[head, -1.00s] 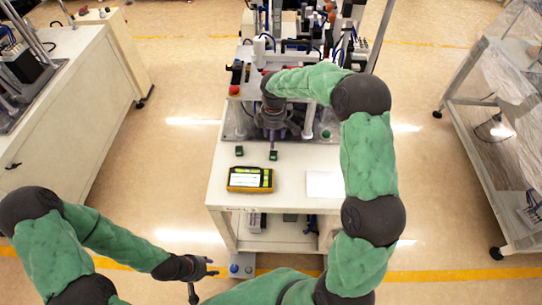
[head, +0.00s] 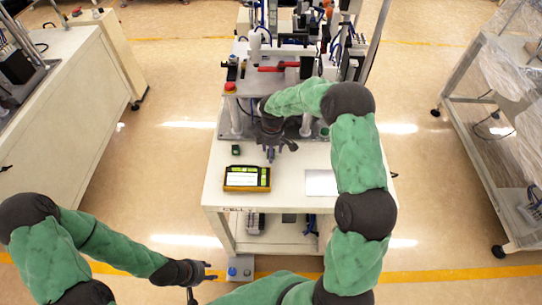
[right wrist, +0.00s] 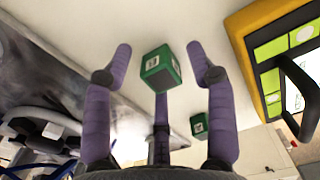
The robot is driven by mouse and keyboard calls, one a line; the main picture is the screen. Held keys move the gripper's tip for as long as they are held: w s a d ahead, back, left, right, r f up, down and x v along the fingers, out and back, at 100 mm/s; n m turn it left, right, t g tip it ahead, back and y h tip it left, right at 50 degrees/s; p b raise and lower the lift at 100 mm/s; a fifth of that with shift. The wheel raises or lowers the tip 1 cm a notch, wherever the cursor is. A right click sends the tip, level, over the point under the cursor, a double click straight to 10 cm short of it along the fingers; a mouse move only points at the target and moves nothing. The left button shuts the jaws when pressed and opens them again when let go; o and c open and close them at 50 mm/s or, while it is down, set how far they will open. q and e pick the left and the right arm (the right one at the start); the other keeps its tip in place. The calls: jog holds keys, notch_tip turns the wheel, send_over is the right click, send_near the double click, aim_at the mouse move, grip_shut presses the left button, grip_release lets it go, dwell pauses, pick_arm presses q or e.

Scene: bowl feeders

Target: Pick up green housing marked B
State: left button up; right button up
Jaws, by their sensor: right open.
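Two small green housings are on the white table. One green housing (right wrist: 160,68) with a white label lies between the spread fingers of my open right gripper (right wrist: 163,62), apparently not touched by them. A second green housing (right wrist: 199,125) lies to one side and shows left of the gripper in the head view (head: 236,150). I cannot read the letter on either label. In the head view my right gripper (head: 270,154) hides the first housing. My left gripper (head: 211,271) is open and empty, low in front of the table.
The machine with a red button (head: 230,87) stands behind. The table's (head: 219,193) front left corner is clear.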

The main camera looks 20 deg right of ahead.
jog(key=shift+f, duration=0.4)
jog(key=c, duration=1)
